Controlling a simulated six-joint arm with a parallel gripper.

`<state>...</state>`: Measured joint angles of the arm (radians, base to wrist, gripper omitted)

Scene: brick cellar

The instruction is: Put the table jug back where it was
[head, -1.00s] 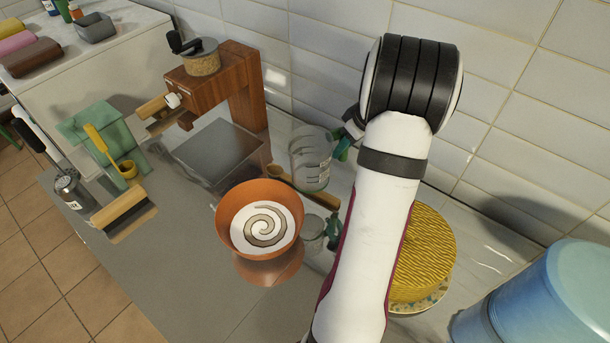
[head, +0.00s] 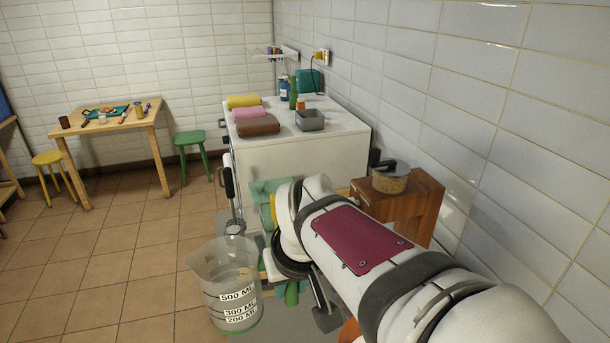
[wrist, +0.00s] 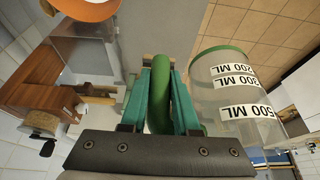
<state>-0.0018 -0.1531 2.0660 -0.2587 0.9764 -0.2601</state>
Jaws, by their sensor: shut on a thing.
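In the head view the jug hangs roughly upright in the air, in front of the tiled floor, left of my arm. In the wrist view the jug body (wrist: 230,85) is right of the fingers. My arm hides most of the worktop and the fingers in the head view.
A wooden table (head: 105,128) with small items stands far left, with a yellow stool (head: 47,158) and a green stool (head: 190,138). A white cabinet (head: 290,150) carries rolled cloths. A wooden stand (head: 415,207) with a jar is right. An orange bowl (wrist: 85,8) shows.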

